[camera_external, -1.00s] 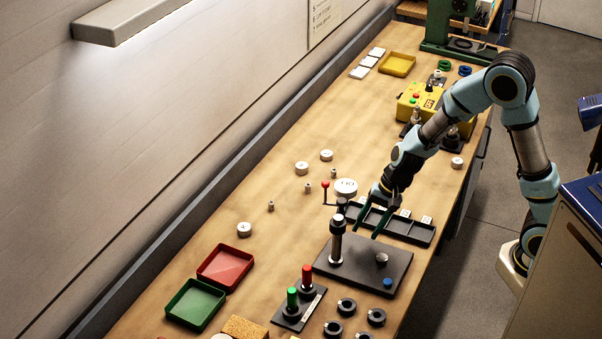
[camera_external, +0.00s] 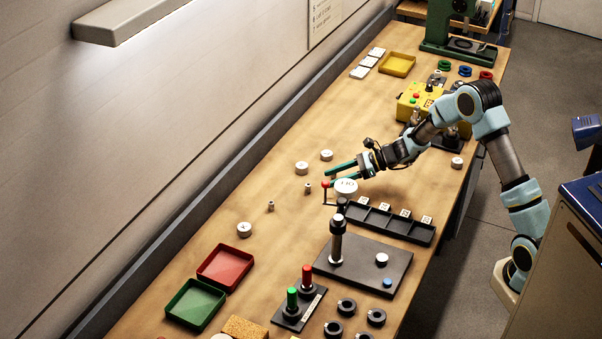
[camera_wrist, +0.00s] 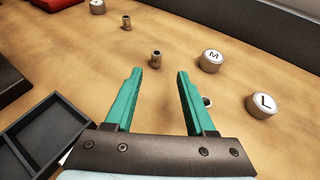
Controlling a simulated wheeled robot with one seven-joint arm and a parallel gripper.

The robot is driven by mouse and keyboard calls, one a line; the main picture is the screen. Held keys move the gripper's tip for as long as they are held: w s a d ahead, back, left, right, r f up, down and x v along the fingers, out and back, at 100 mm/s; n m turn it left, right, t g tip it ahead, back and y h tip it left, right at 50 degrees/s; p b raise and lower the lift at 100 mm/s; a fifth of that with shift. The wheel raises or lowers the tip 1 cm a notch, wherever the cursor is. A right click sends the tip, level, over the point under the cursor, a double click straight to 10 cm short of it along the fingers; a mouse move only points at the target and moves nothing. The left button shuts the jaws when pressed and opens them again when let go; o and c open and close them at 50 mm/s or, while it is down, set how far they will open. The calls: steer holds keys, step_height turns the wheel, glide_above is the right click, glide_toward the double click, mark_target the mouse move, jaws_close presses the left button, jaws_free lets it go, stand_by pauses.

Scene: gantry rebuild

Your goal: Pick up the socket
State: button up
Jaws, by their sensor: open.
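Several small metal sockets stand upright on the wooden bench. One socket (camera_external: 308,188) is just left of my gripper (camera_external: 330,177); in the wrist view this socket (camera_wrist: 156,58) shows beyond and between the fingertips. Another socket (camera_external: 271,206) is farther left and is also farther off in the wrist view (camera_wrist: 126,22). A third small piece (camera_wrist: 208,101) is mostly hidden behind the right finger. My gripper also shows in the wrist view (camera_wrist: 160,73), its green fingers open and empty, pointing left over the bench.
Round pieces marked M (camera_wrist: 210,61) and L (camera_wrist: 263,105) stand right of the sockets. Red (camera_external: 225,266) and green trays (camera_external: 195,305) are nearer the camera.

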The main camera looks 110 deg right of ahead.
mark_target(314, 191)
steer(key=p+x, duration=0.1)
steer(key=x, duration=0.2)
steer(key=p+x, duration=0.1)
steer(key=x, duration=0.2)
steer(key=shift+w+a+f+p, duration=0.15)
steer(key=shift+w+p, duration=0.15)
jaws_close()
stand_by(0.4)
